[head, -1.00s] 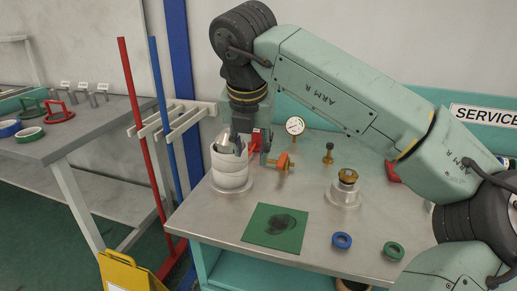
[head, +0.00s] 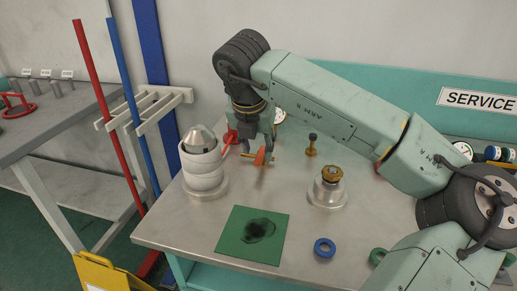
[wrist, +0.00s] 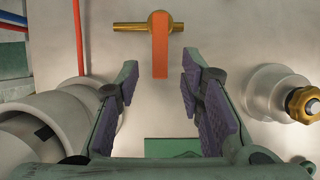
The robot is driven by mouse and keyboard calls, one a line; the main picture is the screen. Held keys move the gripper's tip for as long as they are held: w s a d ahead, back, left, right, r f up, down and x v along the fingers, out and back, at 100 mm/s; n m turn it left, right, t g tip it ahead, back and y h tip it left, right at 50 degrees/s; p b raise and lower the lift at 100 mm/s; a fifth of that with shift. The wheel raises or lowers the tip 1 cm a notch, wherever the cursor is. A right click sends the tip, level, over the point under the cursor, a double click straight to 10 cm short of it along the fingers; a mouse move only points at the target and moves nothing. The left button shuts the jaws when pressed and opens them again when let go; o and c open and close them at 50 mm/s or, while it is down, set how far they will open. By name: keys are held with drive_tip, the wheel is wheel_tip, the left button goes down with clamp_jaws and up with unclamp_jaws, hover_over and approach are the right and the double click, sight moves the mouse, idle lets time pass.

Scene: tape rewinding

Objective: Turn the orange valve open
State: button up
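In the wrist view the orange handle (wrist: 160,45) points down the picture, crosswise to the brass pipe (wrist: 128,27). My gripper (head: 257,141) hangs pointing down over the valve. In the wrist view my gripper (wrist: 160,83) is open, with purple pads apart and nothing between them. The handle lies just beyond the fingertips, roughly centred between them. I cannot tell its height below the fingers.
A green mat (head: 252,236) and blue ring (head: 324,247) lie in front. A gauge (head: 280,117) stands behind.

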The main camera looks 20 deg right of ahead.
sight(261, 155)
drive_tip(key=shift+x, duration=1.35)
drive_tip(key=shift+c, duration=0.4)
clamp_jaws()
